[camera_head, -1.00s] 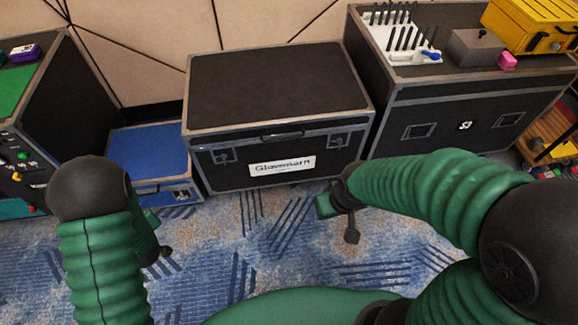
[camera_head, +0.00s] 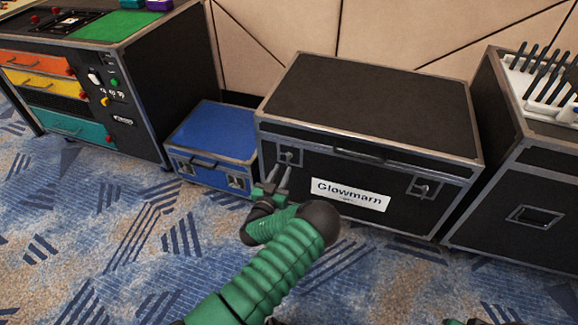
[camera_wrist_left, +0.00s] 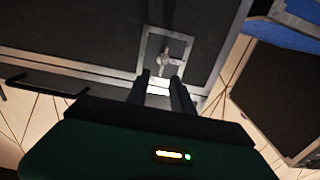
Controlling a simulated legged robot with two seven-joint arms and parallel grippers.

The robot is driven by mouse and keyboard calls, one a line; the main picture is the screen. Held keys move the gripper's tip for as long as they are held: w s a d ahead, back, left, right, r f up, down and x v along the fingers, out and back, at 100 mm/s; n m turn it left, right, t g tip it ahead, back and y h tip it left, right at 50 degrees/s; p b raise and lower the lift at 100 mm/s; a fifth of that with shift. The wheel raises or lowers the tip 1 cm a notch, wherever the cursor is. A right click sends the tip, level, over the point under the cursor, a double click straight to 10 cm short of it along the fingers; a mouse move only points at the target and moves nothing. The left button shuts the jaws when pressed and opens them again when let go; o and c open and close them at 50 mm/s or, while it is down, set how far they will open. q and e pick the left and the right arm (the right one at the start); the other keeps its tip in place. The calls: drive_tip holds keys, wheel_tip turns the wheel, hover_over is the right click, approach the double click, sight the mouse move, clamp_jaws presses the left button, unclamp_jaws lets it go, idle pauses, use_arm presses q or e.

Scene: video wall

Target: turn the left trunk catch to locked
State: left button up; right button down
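The black trunk (camera_head: 370,110) with a white "Glowmarn" label stands against the wall, lid shut. Its left catch (camera_head: 289,157) is a small metal latch in a framed plate on the front. The catch also shows in the left wrist view (camera_wrist_left: 166,60), just beyond my fingertips; whether it is locked I cannot tell. My left gripper (camera_head: 278,176) is in front of the catch, just below it. Its two fingers stand apart with nothing between them in the left wrist view (camera_wrist_left: 162,78). Small parts, perhaps of my right gripper (camera_head: 474,320), show at the bottom edge.
The trunk's right catch (camera_head: 422,188) is on the same front. A low blue case (camera_head: 212,130) stands close on the left, beside a drawer cabinet (camera_head: 160,85). Another black case (camera_head: 530,180) stands on the right. The patterned carpet in front is mostly clear.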

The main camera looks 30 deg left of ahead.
sight(287, 159)
use_arm(q)
drive_tip(key=b+x, duration=0.2)
drive_tip(key=x, duration=0.3)
drive_tip(key=shift+w+a+f, duration=0.2)
drive_tip(key=shift+w+a+r, duration=0.1)
drive_tip(key=shift+w+a, duration=0.15)
drive_tip(key=shift+w, duration=0.2)
drive_tip(key=shift+d+r, duration=0.1)
drive_tip(key=shift+c, duration=0.6)
clamp_jaws()
